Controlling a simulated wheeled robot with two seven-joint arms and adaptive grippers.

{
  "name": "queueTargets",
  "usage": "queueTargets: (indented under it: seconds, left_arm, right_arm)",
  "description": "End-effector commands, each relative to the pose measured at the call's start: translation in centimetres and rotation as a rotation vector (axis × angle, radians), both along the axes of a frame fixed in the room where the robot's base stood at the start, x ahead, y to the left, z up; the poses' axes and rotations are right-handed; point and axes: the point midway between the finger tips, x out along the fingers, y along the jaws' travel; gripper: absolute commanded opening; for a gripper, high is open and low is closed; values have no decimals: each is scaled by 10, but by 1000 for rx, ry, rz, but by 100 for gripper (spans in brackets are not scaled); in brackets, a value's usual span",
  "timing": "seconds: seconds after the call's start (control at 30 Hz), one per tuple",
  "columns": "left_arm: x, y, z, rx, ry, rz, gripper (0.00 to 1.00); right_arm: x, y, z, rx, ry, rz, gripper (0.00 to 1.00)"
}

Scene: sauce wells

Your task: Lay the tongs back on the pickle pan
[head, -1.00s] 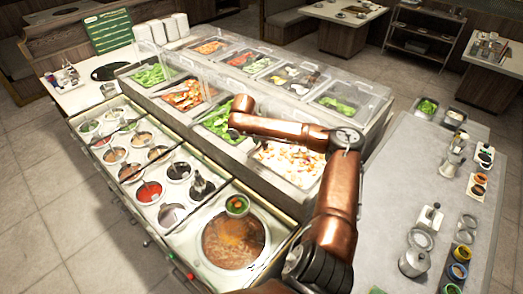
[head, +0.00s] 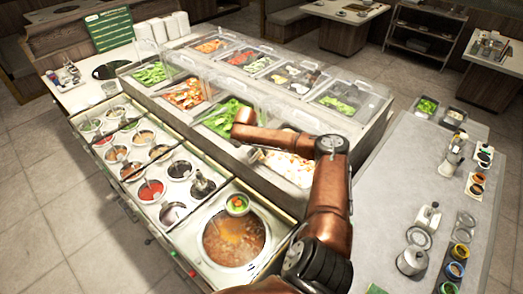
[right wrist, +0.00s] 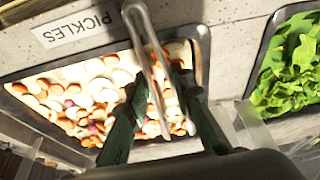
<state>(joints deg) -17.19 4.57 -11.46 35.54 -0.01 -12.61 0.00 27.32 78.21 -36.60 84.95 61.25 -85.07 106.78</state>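The pickle pan (right wrist: 57,78) holds white and orange pieces and carries a "PICKLES" label. In the head view the pan (head: 305,180) sits at the near right of the topping counter, partly behind my right forearm. The metal tongs (right wrist: 147,45) cross the pan's label-side rim in the right wrist view, with one end over the pickles. My right gripper (right wrist: 161,82) is above the pan, its dark green fingers closed in on both sides of the tongs. Whether the tongs touch the pan cannot be told. In the head view the right fingers are mostly hidden. My left gripper is out of view.
A pan of green leaves (right wrist: 290,60) adjoins the pickle pan. Clear guards (head: 335,120) stand over the far pans. Sauce wells and a large soup well (head: 235,240) lie in front. A grey counter (head: 395,190) with jars and pots is at right.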

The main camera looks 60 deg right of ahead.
Motion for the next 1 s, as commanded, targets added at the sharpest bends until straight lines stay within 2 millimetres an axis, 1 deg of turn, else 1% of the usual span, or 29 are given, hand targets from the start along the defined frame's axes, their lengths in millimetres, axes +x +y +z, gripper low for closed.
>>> queueTargets:
  seconds: [0.37, 0.47, 0.5, 0.73, 1.0]
  left_arm:
    - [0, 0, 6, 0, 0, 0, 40]
    - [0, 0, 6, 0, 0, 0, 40]
    - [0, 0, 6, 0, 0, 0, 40]
    - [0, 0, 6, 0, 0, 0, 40]
    - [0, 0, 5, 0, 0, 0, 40]
  right_arm:
    - [0, 0, -11, 1, 0, 0, 18]
    - [0, 0, -11, 0, -1, 0, 18]
    - [0, 0, -11, 0, 0, 0, 23]
    - [0, 0, -11, 0, 0, 0, 39]
    - [0, 0, -10, 0, 0, 0, 39]
